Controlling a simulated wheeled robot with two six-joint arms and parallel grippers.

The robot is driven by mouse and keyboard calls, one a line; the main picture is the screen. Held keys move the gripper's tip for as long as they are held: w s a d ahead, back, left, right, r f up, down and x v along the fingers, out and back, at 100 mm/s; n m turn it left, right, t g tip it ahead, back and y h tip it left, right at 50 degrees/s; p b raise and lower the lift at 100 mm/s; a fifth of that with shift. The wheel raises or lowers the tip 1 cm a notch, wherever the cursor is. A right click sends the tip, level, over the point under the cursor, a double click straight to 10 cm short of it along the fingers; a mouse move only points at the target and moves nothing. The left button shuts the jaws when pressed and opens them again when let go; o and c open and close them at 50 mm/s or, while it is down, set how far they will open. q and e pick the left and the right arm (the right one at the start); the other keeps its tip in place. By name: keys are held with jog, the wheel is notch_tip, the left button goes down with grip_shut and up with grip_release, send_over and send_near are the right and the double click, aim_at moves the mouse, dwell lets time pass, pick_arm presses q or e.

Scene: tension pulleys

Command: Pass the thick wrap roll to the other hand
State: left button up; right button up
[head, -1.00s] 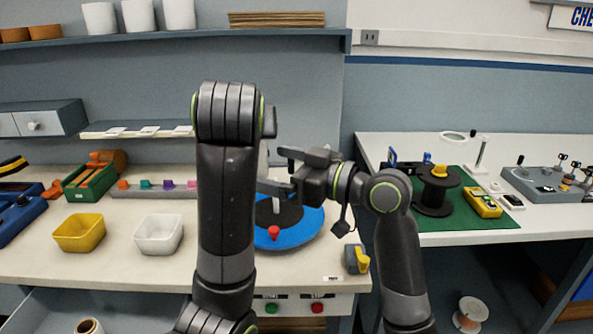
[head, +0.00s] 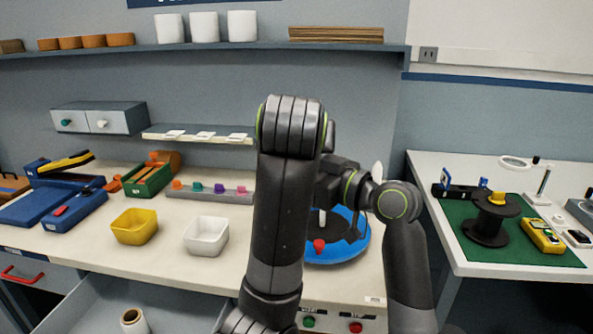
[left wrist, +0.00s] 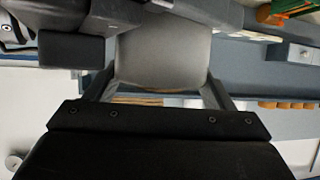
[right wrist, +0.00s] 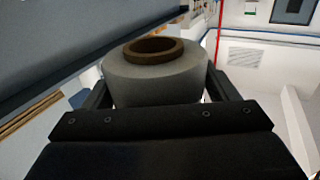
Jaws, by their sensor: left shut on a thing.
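The thick wrap roll (right wrist: 157,88) is pale with a brown core, and its open end shows in the right wrist view. It also shows as a plain grey shape (left wrist: 163,58) in the left wrist view. My left gripper (left wrist: 160,88) is shut on it. My right gripper (right wrist: 160,92) has a finger on each side of the roll; whether they press on it cannot be told. In the head view my left arm hides the roll, the left gripper and the right fingertips; the right wrist (head: 345,187) shows just right of it.
A blue disc (head: 350,248) with a red knob lies on the bench behind my arms. A yellow bin (head: 134,228) and a white bin (head: 206,236) stand to its left. Another roll (head: 133,320) is in the open drawer below. A black spool (head: 487,222) stands on the green mat.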

pick_arm(q)
jog(key=shift+r, duration=0.1)
pick_arm(e)
jog(key=shift+s, duration=0.1)
jog(key=c, duration=0.7)
pick_arm(q)
jog(key=o, duration=1.3)
pick_arm(e)
jog(key=shift+r, duration=0.1)
